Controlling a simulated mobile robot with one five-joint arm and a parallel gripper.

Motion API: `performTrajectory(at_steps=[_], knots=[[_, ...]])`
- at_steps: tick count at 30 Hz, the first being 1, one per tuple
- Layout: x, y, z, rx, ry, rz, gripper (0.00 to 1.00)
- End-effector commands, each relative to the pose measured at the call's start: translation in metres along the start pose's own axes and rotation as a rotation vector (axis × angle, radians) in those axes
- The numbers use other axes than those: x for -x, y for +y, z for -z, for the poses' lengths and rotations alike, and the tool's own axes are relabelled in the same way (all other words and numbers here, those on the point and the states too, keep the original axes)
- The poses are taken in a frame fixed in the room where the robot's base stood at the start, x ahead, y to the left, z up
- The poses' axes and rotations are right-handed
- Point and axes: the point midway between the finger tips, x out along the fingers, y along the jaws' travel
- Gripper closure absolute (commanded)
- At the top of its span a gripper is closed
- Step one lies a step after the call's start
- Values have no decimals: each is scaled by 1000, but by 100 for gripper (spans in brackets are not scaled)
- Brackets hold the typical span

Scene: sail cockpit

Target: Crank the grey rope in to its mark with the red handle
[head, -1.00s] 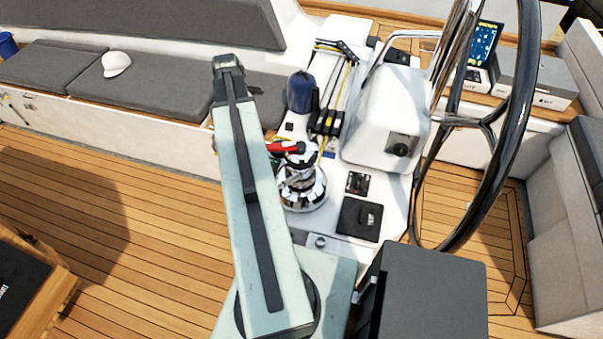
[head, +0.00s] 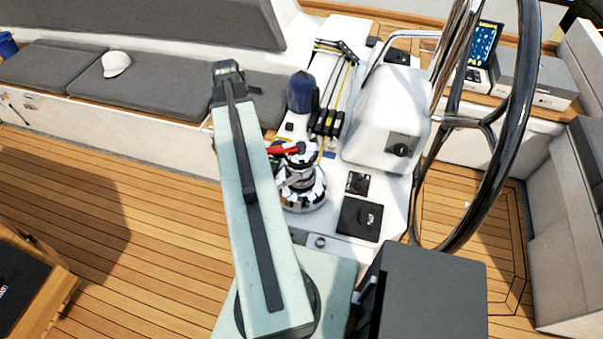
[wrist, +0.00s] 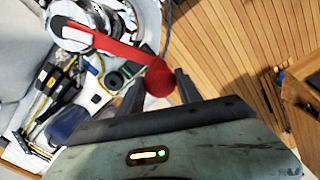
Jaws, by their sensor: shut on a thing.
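The red handle (head: 284,150) sits on top of the chrome winch (head: 303,195) in the head view, its outer end hidden behind my arm. In the wrist view the red handle (wrist: 110,45) runs from the winch (wrist: 88,18) down to a round red knob. My gripper (wrist: 160,88) is shut on that knob, with one dark finger on each side. My gripper is hidden behind my arm in the head view. I cannot clearly pick out the grey rope or its mark.
A blue-capped winch (head: 302,92) and black rope clutches (head: 327,122) stand behind the chrome winch. The white pedestal (head: 385,120) and steering wheel (head: 520,110) are to the right. A white cap (head: 116,64) lies on the bench cushions.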

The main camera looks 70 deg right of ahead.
Motion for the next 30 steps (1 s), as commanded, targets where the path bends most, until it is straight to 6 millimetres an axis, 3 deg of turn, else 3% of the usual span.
performTrajectory(at_steps=[10, 23, 30], knots=[[0, 15, 20, -116, 0, 0, 100], [0, 17, 23, -142, 1, 0, 100], [0, 28, 33, -208, 0, 1, 100]])
